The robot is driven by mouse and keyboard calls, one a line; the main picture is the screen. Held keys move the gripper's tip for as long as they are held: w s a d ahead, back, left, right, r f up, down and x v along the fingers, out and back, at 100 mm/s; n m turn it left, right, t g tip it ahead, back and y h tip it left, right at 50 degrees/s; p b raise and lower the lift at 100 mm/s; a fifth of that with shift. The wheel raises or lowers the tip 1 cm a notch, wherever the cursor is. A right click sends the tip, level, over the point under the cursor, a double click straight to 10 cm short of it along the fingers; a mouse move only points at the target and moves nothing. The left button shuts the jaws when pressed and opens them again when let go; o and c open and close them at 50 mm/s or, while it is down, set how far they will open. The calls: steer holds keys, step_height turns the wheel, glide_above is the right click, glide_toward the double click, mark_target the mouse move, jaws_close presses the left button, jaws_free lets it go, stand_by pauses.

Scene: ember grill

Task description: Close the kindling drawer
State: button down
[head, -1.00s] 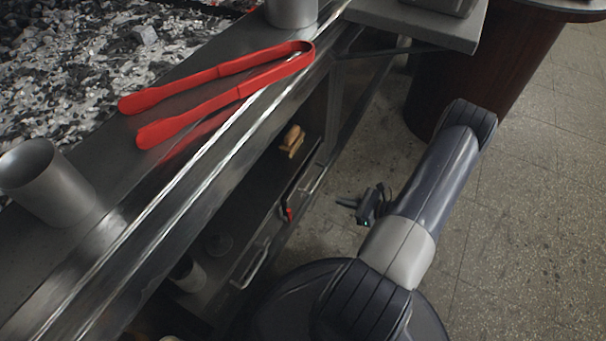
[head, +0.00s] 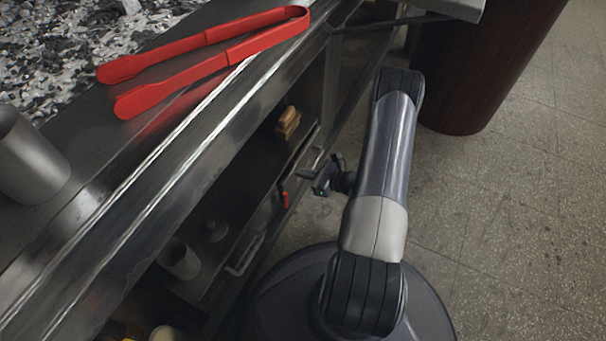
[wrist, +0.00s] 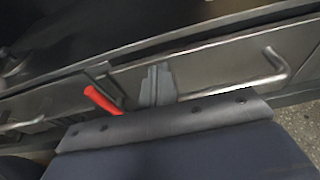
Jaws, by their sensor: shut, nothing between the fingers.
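Two metal drawer fronts run along the lower cabinet. The far front has a bar handle (head: 313,160), and the near one has another handle (head: 243,256). I cannot tell for sure which is the kindling drawer, or how far it stands out. In the wrist view a grey front (wrist: 215,68) with a handle (wrist: 277,66) at right crosses the picture. My gripper (head: 307,180) is shut and empty, close to the far front near its handle. In the wrist view its fingers (wrist: 156,84) overlap the front; contact is unclear.
A red piece (head: 285,199) hangs at the fronts, also in the wrist view (wrist: 103,100). Wood-coloured blocks (head: 288,122) sit inside the cabinet. Red tongs (head: 215,52) lie on the counter above. A dark red barrel-like stand (head: 490,65) is at the back. Floor at right is clear.

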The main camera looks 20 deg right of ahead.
mark_target(293, 169)
steer(key=shift+w+a, duration=0.15)
steer(key=shift+w, duration=0.1)
steer(key=shift+b+x, duration=0.4)
steer(key=shift+x, duration=0.55)
steer(key=shift+w+a+r, duration=0.25)
steer(key=shift+w+a, duration=0.05)
steer(key=shift+w, duration=0.05)
steer(key=shift+r, duration=0.1)
steer(key=shift+d, duration=0.1)
